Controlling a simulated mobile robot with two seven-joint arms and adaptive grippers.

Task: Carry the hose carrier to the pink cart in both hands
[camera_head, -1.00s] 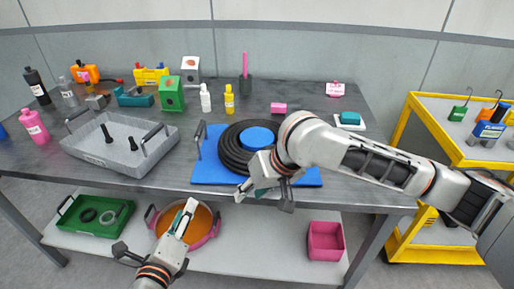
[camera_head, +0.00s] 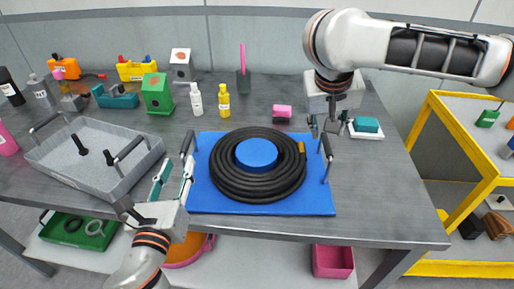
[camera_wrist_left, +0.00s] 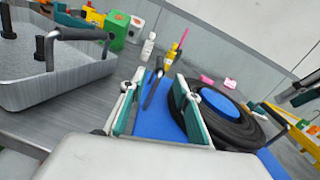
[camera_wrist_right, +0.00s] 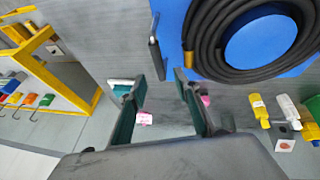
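The hose carrier is a blue board (camera_head: 215,202) with a black coiled hose (camera_head: 232,183) around a blue hub. It lies flat on the grey table, with an upright handle at each end. My left gripper (camera_head: 172,178) is open just in front of the left handle (camera_head: 187,146); in the left wrist view that handle (camera_wrist_left: 153,88) shows between the spread fingers. My right gripper (camera_head: 327,126) is open behind and above the right handle (camera_head: 327,157). In the right wrist view this handle (camera_wrist_right: 155,55) lies beyond the fingertips. No pink cart is visible.
A grey tray (camera_head: 60,140) stands left of the carrier. Bottles and a green box (camera_head: 157,93) line the back. A teal block (camera_head: 367,125) sits near the right gripper. A yellow-framed cart (camera_head: 460,150) stands right. The table's front right is clear.

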